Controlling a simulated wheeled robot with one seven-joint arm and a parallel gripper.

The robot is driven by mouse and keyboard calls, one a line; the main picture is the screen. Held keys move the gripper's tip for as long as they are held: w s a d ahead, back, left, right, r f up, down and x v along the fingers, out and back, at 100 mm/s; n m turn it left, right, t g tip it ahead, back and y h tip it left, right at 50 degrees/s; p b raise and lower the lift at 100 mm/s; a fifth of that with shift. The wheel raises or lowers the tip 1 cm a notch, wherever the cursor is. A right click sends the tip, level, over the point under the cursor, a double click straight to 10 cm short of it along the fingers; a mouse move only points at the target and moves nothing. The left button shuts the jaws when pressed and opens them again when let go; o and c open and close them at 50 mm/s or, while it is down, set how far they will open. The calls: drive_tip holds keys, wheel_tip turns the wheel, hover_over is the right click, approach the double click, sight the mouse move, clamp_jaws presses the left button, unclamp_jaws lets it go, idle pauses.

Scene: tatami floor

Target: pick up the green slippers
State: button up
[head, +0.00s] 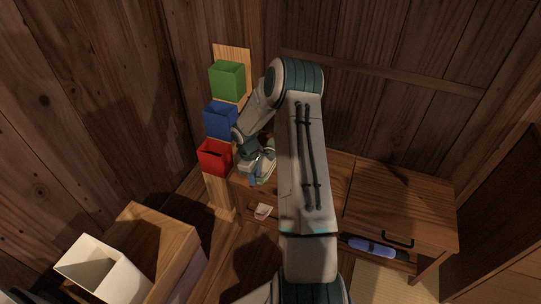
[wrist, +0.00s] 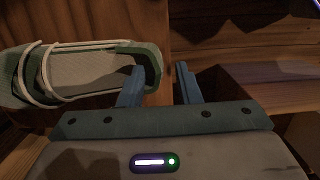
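A green slipper (wrist: 85,72) with a grey inner sole and pale cord-like straps lies across the left of the wrist view. Its rounded green end reaches between the fingertips of my gripper (wrist: 160,80), with the left finger in front of it. The fingers stand apart, and I cannot tell whether either touches the slipper. In the head view my gripper (head: 254,178) is low beside the red box, over the left end of the wooden cabinet. My arm hides much of that area, and I cannot make out a second green slipper.
A white open box (head: 100,270) stands at lower left.

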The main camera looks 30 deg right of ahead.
clamp_jaws()
